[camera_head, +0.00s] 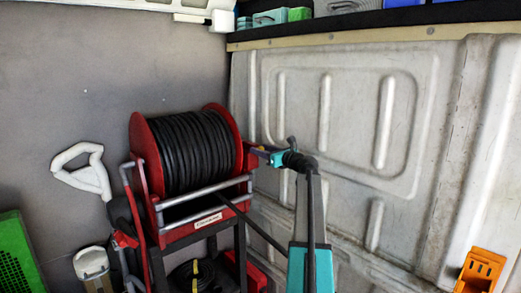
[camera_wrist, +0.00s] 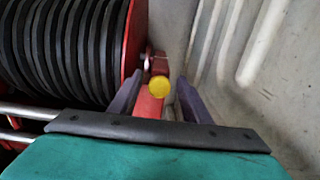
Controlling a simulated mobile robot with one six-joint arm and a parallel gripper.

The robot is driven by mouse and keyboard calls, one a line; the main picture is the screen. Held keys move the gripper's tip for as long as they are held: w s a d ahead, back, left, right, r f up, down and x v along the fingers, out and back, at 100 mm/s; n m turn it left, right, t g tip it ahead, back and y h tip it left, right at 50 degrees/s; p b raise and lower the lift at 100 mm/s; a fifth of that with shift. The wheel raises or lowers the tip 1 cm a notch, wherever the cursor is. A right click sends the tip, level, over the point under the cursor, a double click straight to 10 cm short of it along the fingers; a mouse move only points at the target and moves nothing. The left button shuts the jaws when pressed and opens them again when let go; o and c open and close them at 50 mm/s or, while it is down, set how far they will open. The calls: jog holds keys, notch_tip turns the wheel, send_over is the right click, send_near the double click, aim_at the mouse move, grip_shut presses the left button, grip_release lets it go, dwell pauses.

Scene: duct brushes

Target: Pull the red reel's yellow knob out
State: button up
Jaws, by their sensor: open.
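The red reel (camera_head: 146,160) stands at the left centre in the head view, wound with black hose. Its red rim also shows at the top of the wrist view (camera_wrist: 134,38). The round yellow knob (camera_wrist: 159,84) faces the wrist camera, in front of a red bracket (camera_wrist: 149,107) beside the rim. My gripper (camera_head: 257,151) is at the reel's right side. In the wrist view my gripper (camera_wrist: 160,77) is open, with one dark finger on each side of the knob and gaps visible. The knob cannot be made out in the head view.
A pale ribbed wall panel (camera_head: 345,120) stands close behind and right of my gripper. Grey rails (camera_head: 205,190) cross the reel's front. A black hose (camera_head: 262,232) runs down right. An orange holder (camera_head: 481,270) is at lower right, a green crate (camera_head: 18,255) at lower left.

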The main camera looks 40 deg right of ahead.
jog(key=shift+w, duration=0.35)
grip_shut()
jog(key=shift+s+f+p, duration=0.15)
jog(key=shift+s+p, duration=0.2)
jog(key=shift+s, duration=0.85)
jog(key=shift+c, duration=1.9)
grip_release()
jog(key=o, duration=0.4)
jog(key=shift+s+a, duration=0.1)
jog(key=shift+s, duration=0.05)
